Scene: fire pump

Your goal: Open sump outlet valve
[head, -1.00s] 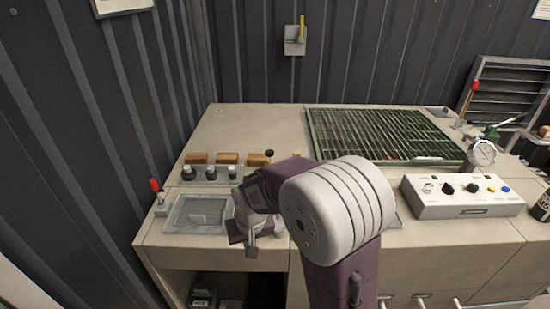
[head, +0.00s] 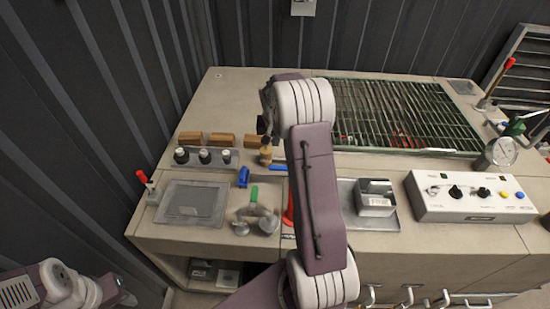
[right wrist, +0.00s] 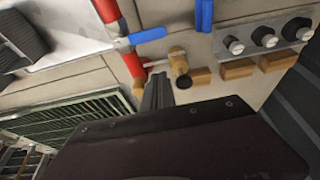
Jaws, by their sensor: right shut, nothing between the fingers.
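I cannot tell for sure which valve is the sump outlet. Near the counter's front middle are a short blue lever (head: 243,177), a green handle (head: 254,194) and a longer blue lever (head: 278,167). The longer blue lever shows beside a red pipe in the right wrist view (right wrist: 147,36). A brass fitting with a dark end (right wrist: 178,66) is just beyond my right gripper (right wrist: 157,80). My right gripper is shut and empty; in the head view (head: 263,130) it is above the brass fitting (head: 265,156). My left gripper (head: 122,290) is low at left, its fingers unclear.
Wooden blocks (head: 222,139) and a panel of knobs (head: 204,156) lie left of the gripper. A green grate (head: 400,115) is behind right. A red lever (head: 142,178) stands by a grey tray (head: 190,203).

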